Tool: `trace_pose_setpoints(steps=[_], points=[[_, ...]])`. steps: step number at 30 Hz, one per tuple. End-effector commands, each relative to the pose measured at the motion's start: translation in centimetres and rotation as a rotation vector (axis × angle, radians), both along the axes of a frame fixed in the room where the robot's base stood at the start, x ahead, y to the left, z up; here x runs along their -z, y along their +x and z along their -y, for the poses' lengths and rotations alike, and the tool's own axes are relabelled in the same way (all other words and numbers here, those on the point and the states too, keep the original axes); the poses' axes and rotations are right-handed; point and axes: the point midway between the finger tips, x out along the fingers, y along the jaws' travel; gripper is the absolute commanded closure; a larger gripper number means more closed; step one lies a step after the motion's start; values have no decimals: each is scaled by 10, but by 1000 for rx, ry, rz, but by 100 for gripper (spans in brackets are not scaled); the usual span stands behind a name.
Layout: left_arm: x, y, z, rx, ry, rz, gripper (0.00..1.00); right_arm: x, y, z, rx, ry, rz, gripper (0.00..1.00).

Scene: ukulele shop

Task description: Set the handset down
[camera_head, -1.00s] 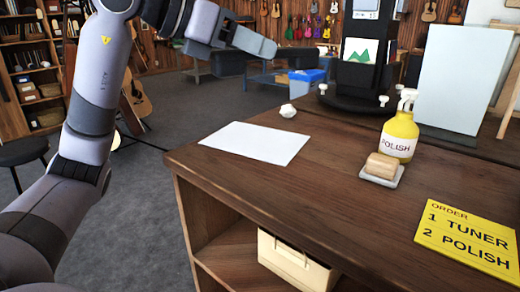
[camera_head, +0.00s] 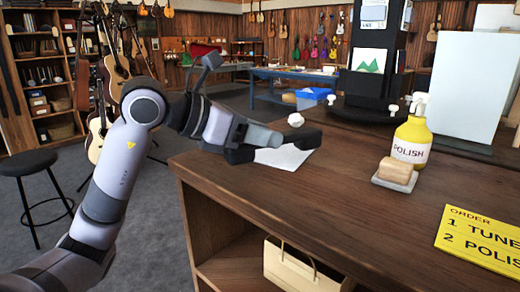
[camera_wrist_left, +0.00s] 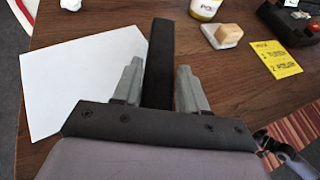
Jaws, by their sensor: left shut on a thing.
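The black handset (camera_head: 304,139) is in my left gripper (camera_head: 268,139), at the left end of the wooden counter, over a white sheet (camera_head: 286,158). In the left wrist view, the handset (camera_wrist_left: 159,58) is a long dark bar between the two grey fingers of the left gripper (camera_wrist_left: 160,88). The sheet (camera_wrist_left: 75,80) lies to its left there. The handset looks close above the counter, but I cannot tell whether it touches.
A white crumpled lump (camera_head: 295,120) lies behind the sheet. A yellow polish bottle (camera_head: 411,140) and a tan block on a small tray (camera_head: 395,183) stand to the right. A yellow order card (camera_head: 484,238) lies at front right. The counter's (camera_head: 300,205) front middle is clear.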

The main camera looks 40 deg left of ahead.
Motion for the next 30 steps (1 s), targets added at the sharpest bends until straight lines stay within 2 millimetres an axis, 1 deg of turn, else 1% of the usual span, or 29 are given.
trace_pose_setpoints(steps=[1, 5, 14, 18, 19, 20, 21, 30], points=[[10, 0, 1, 2, -3, -4, 94, 3, 0, 0, 0, 0, -1, 57], [22, 0, 0, 1, -2, -2, 94, 5, 0, 0, 0, 2, -2, 57], [24, 0, 0, 0, 0, 1, 94, 3, 1, 0, 1, 3, 0, 57], [29, 0, 0, 0, 0, 0, 94, 8, 2, 0, 2, 4, -1, 57], [27, 0, 0, 1, 0, -1, 48, 6, 2, 0, 2, 3, -2, 57], [27, 0, 0, 1, -1, -1, 38, 6, 1, 0, 2, 3, -3, 57], [27, 0, 0, 1, -1, -1, 32, 6, 1, 0, 2, 4, -3, 57], [26, 0, 0, 1, -1, -1, 32, 4, 2, 0, 2, 4, -1, 57]])
